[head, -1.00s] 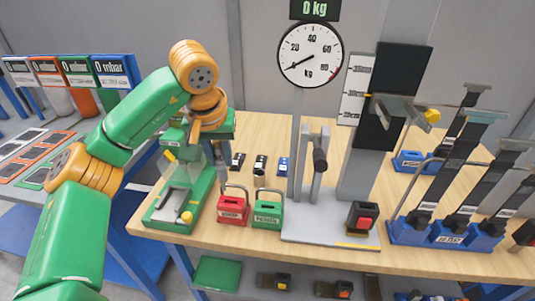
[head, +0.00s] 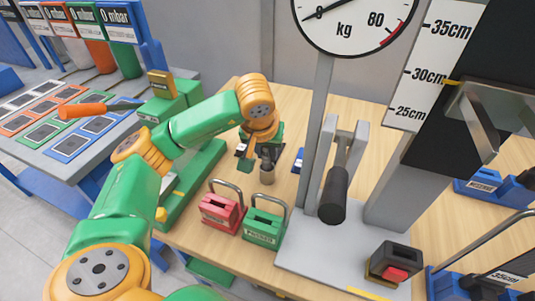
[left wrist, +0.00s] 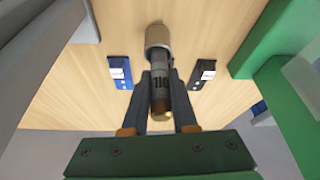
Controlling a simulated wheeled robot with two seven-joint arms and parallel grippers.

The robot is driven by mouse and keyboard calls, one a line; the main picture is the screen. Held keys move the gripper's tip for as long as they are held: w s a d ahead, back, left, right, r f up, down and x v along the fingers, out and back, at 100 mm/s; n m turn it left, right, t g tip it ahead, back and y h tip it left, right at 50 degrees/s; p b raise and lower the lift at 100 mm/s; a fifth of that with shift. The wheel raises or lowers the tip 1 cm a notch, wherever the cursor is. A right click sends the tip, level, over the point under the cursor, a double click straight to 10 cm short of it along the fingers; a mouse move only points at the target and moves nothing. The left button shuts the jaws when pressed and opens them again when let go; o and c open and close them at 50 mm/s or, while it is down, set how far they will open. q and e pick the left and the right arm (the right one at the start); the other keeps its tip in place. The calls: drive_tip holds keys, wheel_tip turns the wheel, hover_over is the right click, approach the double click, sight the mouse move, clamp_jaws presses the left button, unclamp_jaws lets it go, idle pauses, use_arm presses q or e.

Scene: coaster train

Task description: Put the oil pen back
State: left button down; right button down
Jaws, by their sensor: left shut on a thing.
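The oil pen (left wrist: 160,85) is a dark cylinder with a pale printed band, seen in the left wrist view. My left gripper (left wrist: 162,92) is shut on it, one dark finger on each side. The pen's far end meets a small grey-beige cup (left wrist: 158,37); I cannot tell how deep it sits inside. In the head view the cup (head: 267,174) stands on the wooden bench, directly below my left gripper (head: 259,157). The pen is hard to make out there. My right gripper is not in view.
Small tags lie either side of the cup, one blue (left wrist: 120,72) and one black (left wrist: 202,74). A red lock box (head: 221,213) and a green one (head: 263,229) stand in front. A scale post (head: 313,130) rises to the right, and a green press (head: 190,185) is left.

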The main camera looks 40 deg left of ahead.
use_arm(q)
drive_tip(key=shift+w+f, duration=0.1)
drive_tip(key=shift+f, duration=0.2)
drive_tip(key=c, duration=0.7)
unclamp_jaws()
drive_tip(key=shift+r, duration=0.35)
drive_tip(key=p+v, duration=0.2)
drive_tip(key=v, duration=0.9)
drive_tip(key=shift+s+r+p, duration=0.3)
drive_tip(key=shift+s, duration=0.1)
drive_tip(key=shift+d, duration=0.1)
